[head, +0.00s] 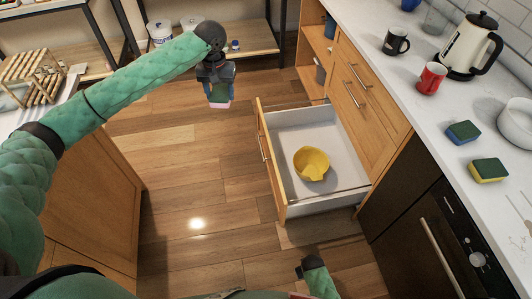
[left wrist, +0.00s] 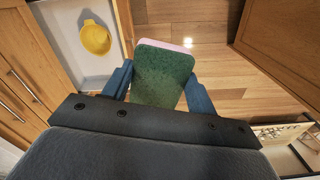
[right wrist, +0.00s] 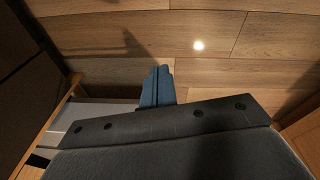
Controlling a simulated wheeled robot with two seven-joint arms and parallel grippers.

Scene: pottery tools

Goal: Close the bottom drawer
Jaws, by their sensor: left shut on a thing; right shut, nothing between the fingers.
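The bottom drawer (head: 275,170) stands pulled out from the wooden cabinet, with a white inside and a handle on its front. A yellow bowl (head: 311,163) with a notched rim lies in it. The drawer also shows at the upper left of the left wrist view (left wrist: 60,45). My left gripper (head: 218,88) is shut on a green and pink sponge (left wrist: 162,75), held above the floor left of the drawer. My right gripper (right wrist: 160,72) is shut and empty, low over the floor; the drawer's edge shows at its left in the right wrist view. In the head view its fingers are hard to make out.
The counter at right holds a kettle (head: 470,45), a red mug (head: 431,78), a black mug (head: 396,41) and two sponges (head: 463,132). A dark oven (head: 425,235) stands beside the drawer. Bare wood floor (head: 190,170) lies left of the drawer. A wooden cabinet (head: 90,205) stands at left.

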